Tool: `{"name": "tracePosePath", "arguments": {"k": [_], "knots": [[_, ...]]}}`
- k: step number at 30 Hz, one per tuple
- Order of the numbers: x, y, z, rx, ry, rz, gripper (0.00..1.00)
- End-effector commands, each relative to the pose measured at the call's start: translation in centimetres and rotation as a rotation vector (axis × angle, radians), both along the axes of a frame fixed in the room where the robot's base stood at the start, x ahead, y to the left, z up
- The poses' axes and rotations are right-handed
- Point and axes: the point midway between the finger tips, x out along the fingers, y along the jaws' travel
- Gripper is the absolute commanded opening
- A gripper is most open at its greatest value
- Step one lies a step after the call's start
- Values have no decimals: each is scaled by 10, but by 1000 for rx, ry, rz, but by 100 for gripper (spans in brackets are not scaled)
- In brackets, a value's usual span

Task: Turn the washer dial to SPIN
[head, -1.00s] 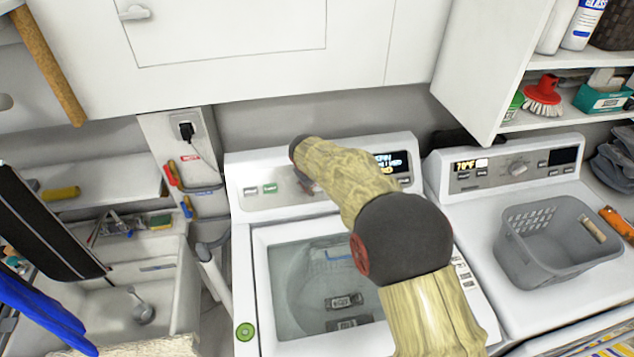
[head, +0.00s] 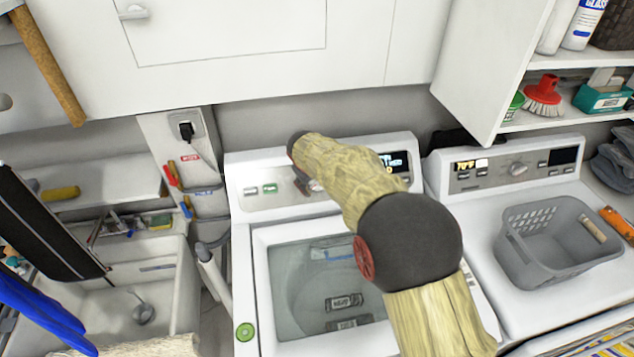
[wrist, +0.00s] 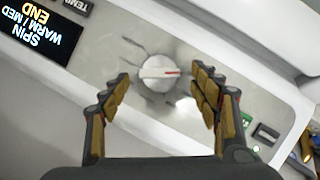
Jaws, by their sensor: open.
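The washer (head: 262,260) has a control panel with a round white dial (wrist: 152,66). In the wrist view, the dial's red mark points right. My gripper (wrist: 160,82) is open, with one finger on each side of the dial and visible gaps on both sides; I cannot tell the depth between the fingertips and the panel. The washer display (wrist: 38,32) reads SPIN, WARM MED and END in the wrist view. In the head view my gripper (head: 304,186) is at the panel, and my arm hides most of the dial.
A second machine (head: 470,225) stands to the right with a grey basket (head: 535,262) on top. An open shelf (head: 545,122) is above it. A sink (head: 110,310) lies to the left. White cabinets (head: 230,70) overhang the washer panel.

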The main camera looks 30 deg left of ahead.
Motion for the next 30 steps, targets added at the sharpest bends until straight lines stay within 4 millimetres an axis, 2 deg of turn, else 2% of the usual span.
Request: {"name": "tracePosePath", "arguments": {"k": [1, 6, 12, 18, 30], "knots": [[-5, -1, 11, 3, -3, 1, 62], [-22, -6, 42, 2, -2, 1, 62], [-38, -11, 69, 0, -1, 0, 62], [-46, -14, 81, -1, 0, 0, 62], [-46, -15, 83, -1, 0, 0, 62]]}}
